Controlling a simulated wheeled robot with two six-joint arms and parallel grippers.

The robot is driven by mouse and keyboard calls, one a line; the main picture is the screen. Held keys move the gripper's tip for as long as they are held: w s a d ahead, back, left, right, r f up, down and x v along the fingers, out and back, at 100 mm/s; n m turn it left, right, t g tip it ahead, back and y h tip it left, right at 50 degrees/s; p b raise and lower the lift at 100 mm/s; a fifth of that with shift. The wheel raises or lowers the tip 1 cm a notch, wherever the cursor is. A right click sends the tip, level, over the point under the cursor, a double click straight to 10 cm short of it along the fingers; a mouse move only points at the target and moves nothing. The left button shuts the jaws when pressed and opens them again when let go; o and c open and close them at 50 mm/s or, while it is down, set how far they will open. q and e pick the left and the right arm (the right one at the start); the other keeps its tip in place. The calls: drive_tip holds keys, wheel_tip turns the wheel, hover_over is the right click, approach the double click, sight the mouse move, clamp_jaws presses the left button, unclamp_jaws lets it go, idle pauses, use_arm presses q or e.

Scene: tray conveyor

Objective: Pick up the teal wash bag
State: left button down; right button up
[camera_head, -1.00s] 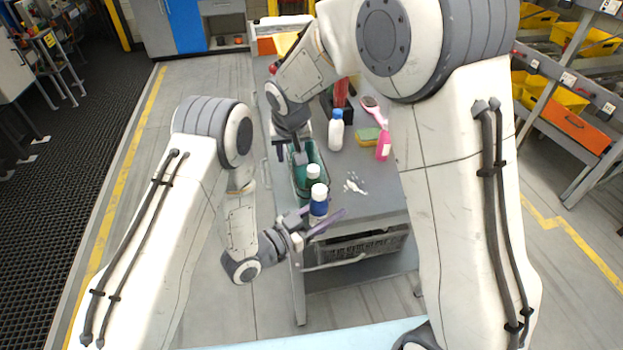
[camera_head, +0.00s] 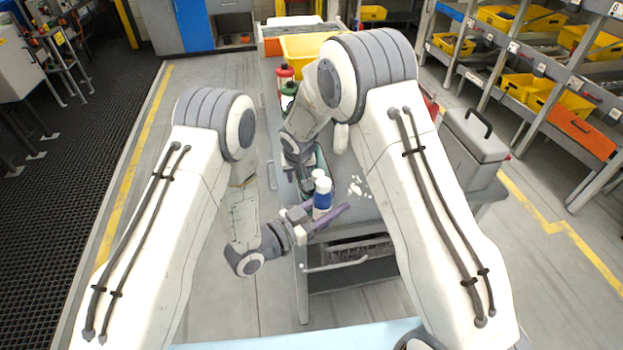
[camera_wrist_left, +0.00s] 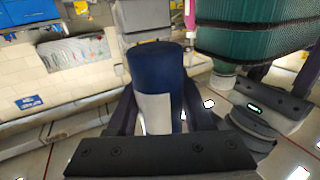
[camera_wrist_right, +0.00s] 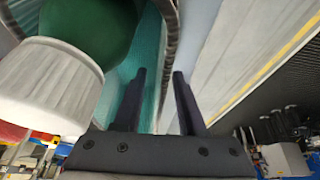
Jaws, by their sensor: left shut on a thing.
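The teal wash bag (camera_wrist_left: 262,40) is at upper right in the left wrist view. It shows only in part in the head view (camera_head: 321,157), on the grey bench behind my right arm. My left gripper (camera_head: 324,214) is shut on a bottle with a dark blue body and white label (camera_wrist_left: 155,110), held upright at the bench's near end, beside the bag. My right gripper (camera_wrist_right: 157,95) is open with its fingers pointing at the bag. The teal wall shows beyond and between the fingers in the right wrist view (camera_wrist_right: 146,55). I cannot tell whether they touch it.
A white cap (camera_wrist_right: 45,85) is close left of my right gripper. Small white pieces (camera_head: 357,187) lie on the bench (camera_head: 375,212). A grey box with a handle (camera_head: 470,150) stands at right. A red-capped bottle (camera_head: 285,80) and yellow bin (camera_head: 305,46) are at the back.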

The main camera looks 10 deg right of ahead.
drive_tip(key=shift+w+f, duration=0.25)
drive_tip(key=shift+f, duration=0.3)
clamp_jaws()
drive_tip(key=shift+r, duration=0.1)
idle(0.9)
